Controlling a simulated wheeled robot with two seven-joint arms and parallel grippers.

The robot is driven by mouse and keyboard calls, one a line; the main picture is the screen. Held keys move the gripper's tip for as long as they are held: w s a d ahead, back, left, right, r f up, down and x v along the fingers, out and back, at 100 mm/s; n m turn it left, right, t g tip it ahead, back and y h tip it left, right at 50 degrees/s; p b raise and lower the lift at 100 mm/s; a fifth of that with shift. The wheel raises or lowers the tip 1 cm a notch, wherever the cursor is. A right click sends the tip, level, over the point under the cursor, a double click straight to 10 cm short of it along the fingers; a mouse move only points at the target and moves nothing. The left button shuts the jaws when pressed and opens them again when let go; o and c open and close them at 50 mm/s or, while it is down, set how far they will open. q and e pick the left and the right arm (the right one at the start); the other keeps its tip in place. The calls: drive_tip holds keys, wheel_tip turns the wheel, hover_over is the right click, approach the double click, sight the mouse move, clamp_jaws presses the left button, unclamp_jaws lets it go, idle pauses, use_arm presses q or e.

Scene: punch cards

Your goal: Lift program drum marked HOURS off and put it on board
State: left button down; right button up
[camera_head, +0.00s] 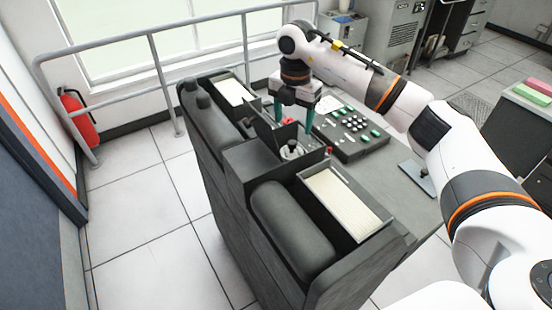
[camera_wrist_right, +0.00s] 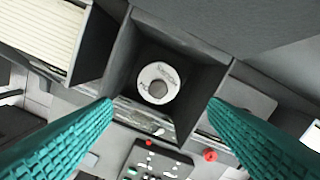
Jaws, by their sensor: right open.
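The program drum (camera_head: 291,150) shows a pale round top with a dark knob and sits in a dark recess in the middle of the machine. In the right wrist view its white ring-shaped top (camera_wrist_right: 146,76) bears lettering too small to read surely, and walls surround it. My right gripper (camera_head: 292,126) is open above the recess. In the right wrist view its teal fingers (camera_wrist_right: 160,103) are spread to either side of the drum, apart from it and empty. A flat grey-blue plate (camera_head: 413,174), possibly the board, lies on the desk to the right. My left gripper is not in view.
Card trays (camera_head: 345,203) and (camera_head: 234,91) stand either side of the recess. A keyboard panel (camera_head: 354,135) with green and white keys lies beyond it. Red knobs (camera_wrist_right: 210,155) show near the recess. Desk between keyboard and plate is partly clear.

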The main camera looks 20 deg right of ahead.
sight(292, 142)
drive_tip(key=f, duration=0.2)
drive_tip(key=f+p, duration=0.1)
drive_tip(key=f, duration=0.1)
drive_tip(key=shift+s+d, duration=0.25)
drive_tip(key=shift+w+a+f, duration=0.1)
drive_tip(key=shift+a+f, duration=0.1)
drive_tip(key=shift+f, duration=0.4)
wheel_tip(292, 142, down, 4)
drive_tip(key=shift+f+p, duration=0.2)
drive_tip(key=shift+p, duration=0.85)
drive_tip(key=shift+a+f, duration=0.1)
drive_tip(key=shift+f, duration=0.2)
drive_tip(key=shift+r, duration=0.1)
drive_tip(key=c, duration=1.3)
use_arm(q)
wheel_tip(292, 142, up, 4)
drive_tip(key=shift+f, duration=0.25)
use_arm(e)
drive_tip(key=shift+r, duration=0.1)
